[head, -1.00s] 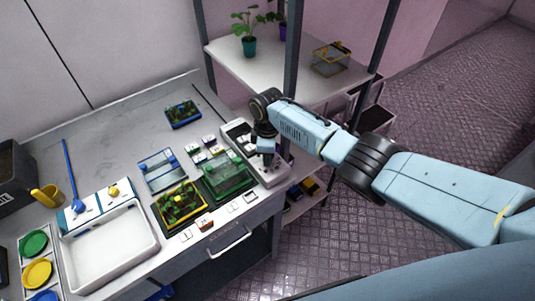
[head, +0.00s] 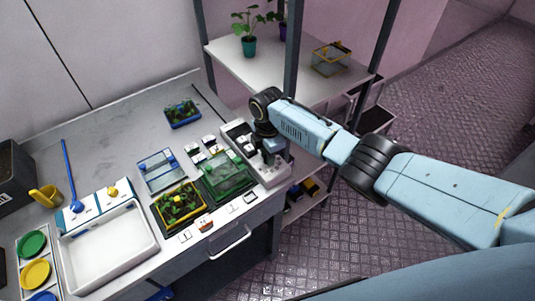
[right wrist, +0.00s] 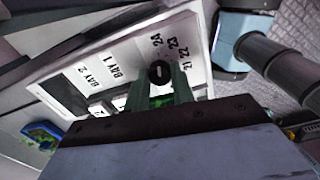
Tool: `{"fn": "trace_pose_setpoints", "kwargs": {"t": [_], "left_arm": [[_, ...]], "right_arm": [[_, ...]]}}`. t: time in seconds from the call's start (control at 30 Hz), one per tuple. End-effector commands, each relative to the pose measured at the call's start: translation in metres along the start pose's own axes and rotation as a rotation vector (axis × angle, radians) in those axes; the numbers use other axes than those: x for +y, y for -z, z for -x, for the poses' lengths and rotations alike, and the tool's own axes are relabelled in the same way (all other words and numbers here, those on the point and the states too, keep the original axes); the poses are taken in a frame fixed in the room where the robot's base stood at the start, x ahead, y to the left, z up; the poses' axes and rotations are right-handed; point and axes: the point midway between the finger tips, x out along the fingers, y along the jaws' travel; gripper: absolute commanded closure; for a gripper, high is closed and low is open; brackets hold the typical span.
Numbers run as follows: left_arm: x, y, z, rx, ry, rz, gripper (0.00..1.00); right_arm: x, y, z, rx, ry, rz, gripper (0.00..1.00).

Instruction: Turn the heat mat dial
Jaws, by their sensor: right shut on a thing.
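The heat mat controller is a long white panel (head: 276,180) at the right end of the bench, also seen in the right wrist view (right wrist: 128,57). It carries BAY 1 and BAY 2 labels and a dark display. Its black round dial (right wrist: 160,73) has a short white mark and the numbers 21 to 24 printed near it. I cannot tell which number the mark points to. My right gripper (right wrist: 161,78) is shut on the dial, one finger at each side; in the head view the gripper mostly hides the dial. My left gripper is not in view.
A green clear-lidded tray (head: 226,178) and a yellow-rimmed planted tray (head: 179,204) stand left of the controller. A shelf with potted plants (head: 249,44) rises behind. A white basin (head: 110,248) is at the left. The back of the bench has free room.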

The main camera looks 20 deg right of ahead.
Motion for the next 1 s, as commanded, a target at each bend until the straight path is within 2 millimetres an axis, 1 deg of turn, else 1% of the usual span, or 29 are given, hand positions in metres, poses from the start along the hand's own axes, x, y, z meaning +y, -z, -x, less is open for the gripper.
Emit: {"fn": "trace_pose_setpoints", "kwargs": {"t": [0.4, 0.43, 0.6, 0.87, 1.0], "left_arm": [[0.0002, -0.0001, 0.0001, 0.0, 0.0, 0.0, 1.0], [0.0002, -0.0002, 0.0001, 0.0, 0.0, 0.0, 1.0], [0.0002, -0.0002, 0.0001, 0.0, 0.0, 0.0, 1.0], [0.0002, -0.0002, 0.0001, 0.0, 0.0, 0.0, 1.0], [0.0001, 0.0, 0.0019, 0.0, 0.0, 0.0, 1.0]], "right_arm": [[0.0015, -0.0004, 0.002, -0.001, -0.004, 0.009, 0.99], [0.0015, -0.0004, 0.002, -0.001, -0.004, 0.009, 0.75], [0.0011, -0.0003, 0.0014, 0.0, -0.003, 0.009, 0.54], [0.0005, -0.0002, 0.0011, 0.0, -0.001, 0.008, 0.54], [0.0009, -0.0006, 0.0095, 0.0, -0.003, 0.008, 0.54]]}}
